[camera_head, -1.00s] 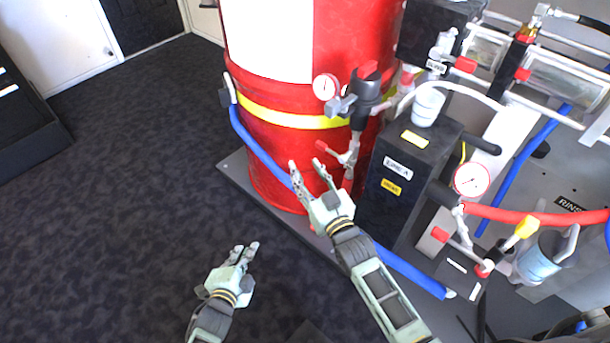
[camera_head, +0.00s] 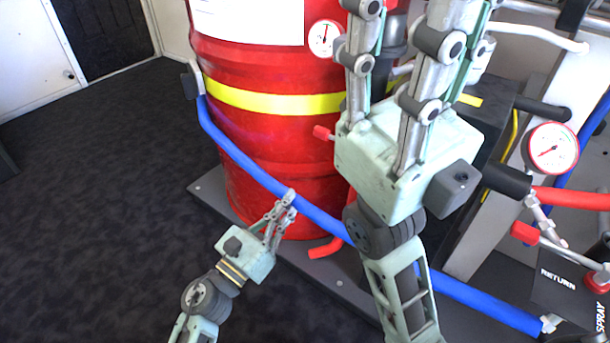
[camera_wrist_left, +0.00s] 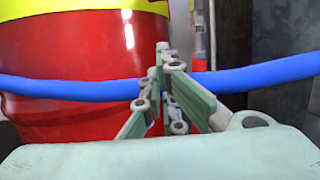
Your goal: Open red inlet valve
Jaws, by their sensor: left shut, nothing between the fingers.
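In the left wrist view the shut tips (camera_wrist_left: 163,50) overlap the hose; contact is unclear. My right gripper (camera_head: 408,15) is large and close to the camera, fingers apart, hiding the fittings behind it.
The red drum (camera_head: 255,130) with a yellow band stands on a grey base plate (camera_head: 212,190). A pressure gauge (camera_head: 551,149), a red hose (camera_head: 575,198) and a return label (camera_head: 560,283) are at right. Dark floor at left is clear.

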